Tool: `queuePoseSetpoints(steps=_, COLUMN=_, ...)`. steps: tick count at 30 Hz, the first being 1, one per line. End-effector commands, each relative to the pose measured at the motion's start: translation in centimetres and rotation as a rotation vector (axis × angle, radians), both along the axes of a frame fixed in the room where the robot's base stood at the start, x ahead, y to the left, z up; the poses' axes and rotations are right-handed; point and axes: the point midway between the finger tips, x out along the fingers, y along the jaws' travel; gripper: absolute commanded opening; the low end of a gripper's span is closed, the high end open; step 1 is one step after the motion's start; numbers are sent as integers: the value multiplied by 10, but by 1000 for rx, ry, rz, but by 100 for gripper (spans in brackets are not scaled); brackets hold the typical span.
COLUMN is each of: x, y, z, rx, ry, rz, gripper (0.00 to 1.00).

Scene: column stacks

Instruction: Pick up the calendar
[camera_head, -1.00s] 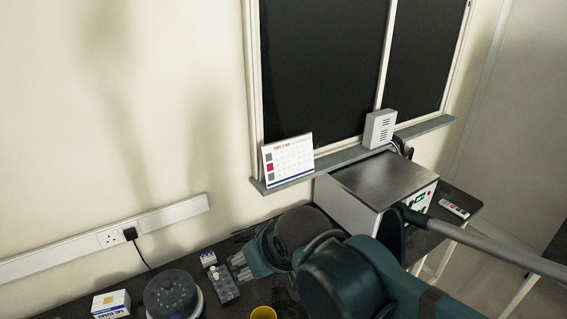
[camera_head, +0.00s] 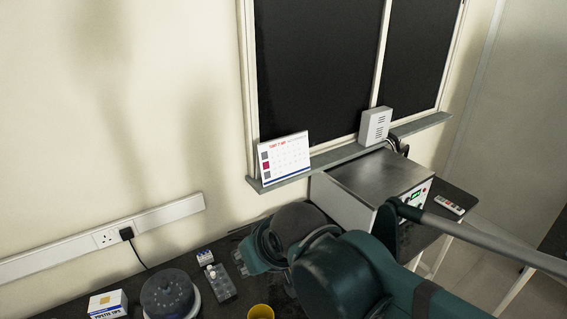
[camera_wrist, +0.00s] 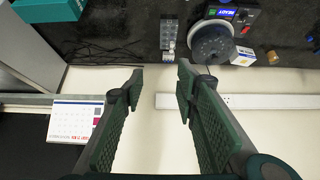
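The calendar (camera_head: 284,158) is a white desk calendar with red lettering and coloured squares down its left side. It stands tilted on the left end of the grey window sill in the head view. In the wrist view the calendar (camera_wrist: 74,121) appears upside down at the left, outside my fingers. My gripper (camera_wrist: 160,78) is open, with a wide gap between its green padded fingers and nothing held. In the head view my gripper (camera_head: 252,256) is low over the bench, below the sill and apart from the calendar; my arm partly hides it.
A white box (camera_head: 375,127) stands on the sill (camera_head: 340,156) to the right. A metal-topped instrument (camera_head: 375,178) sits below it. A pipette tips box (camera_head: 108,304), a dark round device (camera_head: 170,294) and a yellow cup (camera_head: 261,312) are on the bench. A white wall trunking (camera_head: 160,218) runs left.

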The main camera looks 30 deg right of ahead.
Motion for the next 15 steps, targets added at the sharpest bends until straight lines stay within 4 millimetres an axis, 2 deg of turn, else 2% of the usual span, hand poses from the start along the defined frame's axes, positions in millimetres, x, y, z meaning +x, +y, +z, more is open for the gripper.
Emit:
queuePoseSetpoints(steps=8, x=20, y=-9, z=21, rx=34, ry=21, rz=-67, gripper=31)
queuePoseSetpoints(steps=15, x=54, y=-27, z=51, rx=93, ry=59, rz=-182, gripper=31)
